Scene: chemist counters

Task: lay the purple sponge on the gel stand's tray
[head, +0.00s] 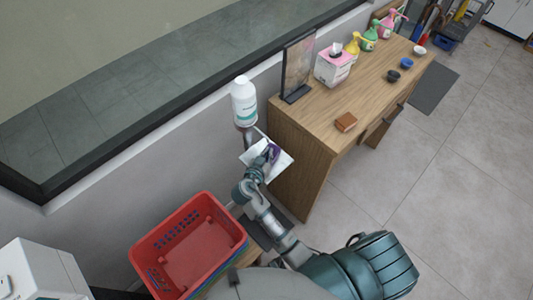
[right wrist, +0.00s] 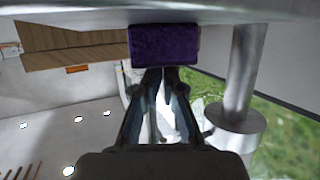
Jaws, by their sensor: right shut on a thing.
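The gel stand holds a white bottle (head: 244,102) above a small white tray (head: 283,164), left of the wooden desk. My right gripper (head: 264,162) is over the tray, shut on the purple sponge (head: 273,152). In the right wrist view, the sponge (right wrist: 163,45) sits at the fingertips of my right gripper (right wrist: 165,76), close against the pale tray surface (right wrist: 80,10). I cannot tell whether it touches the tray. The stand's grey pole (right wrist: 241,85) rises beside the fingers. My left gripper is not in view.
The wooden desk (head: 300,140) carries a brown block (head: 346,122), a tissue box (head: 333,67), a dark-framed panel (head: 298,66), small bowls and coloured spray bottles. A red basket (head: 185,240) stands at the lower left. The floor on the right is largely clear.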

